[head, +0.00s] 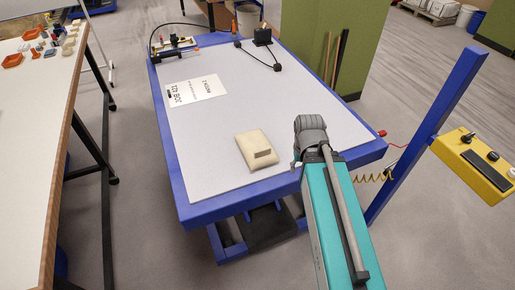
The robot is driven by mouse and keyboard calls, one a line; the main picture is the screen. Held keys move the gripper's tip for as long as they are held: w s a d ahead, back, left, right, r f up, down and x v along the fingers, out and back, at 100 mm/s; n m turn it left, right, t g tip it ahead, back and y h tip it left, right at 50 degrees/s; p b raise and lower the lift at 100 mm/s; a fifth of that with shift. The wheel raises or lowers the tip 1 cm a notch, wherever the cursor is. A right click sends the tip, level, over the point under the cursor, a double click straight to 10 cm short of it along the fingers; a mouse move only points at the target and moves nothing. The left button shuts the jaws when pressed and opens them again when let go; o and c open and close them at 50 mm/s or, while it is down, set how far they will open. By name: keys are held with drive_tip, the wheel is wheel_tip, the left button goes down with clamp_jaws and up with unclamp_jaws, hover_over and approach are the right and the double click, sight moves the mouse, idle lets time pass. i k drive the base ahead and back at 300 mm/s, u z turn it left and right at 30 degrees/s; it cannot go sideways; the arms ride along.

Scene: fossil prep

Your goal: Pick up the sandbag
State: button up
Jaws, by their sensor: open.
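The sandbag (250,142) is a beige, pillow-like block with a small raised strip or label on its top. It lies flat on the pale top of the blue-framed table (215,125), near the front edge and right of the middle. My teal arm reaches in from the bottom right. Its grey ribbed joint is over the table's front right part, to the right of the sandbag and apart from it in the picture. My gripper's fingers do not show.
Two printed sheets (206,87) lie left of the middle. A small clamp-like device (175,44) and a black stand with a cable (262,36) are at the back. A yellow control box (478,162) and blue post (430,130) stand right. A workbench (35,110) is left.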

sight(259, 152)
drive_tip(key=k, duration=1.55)
drive_tip(key=u, duration=0.65)
drive_tip(key=i, duration=1)
drive_tip(key=z, duration=0.05)
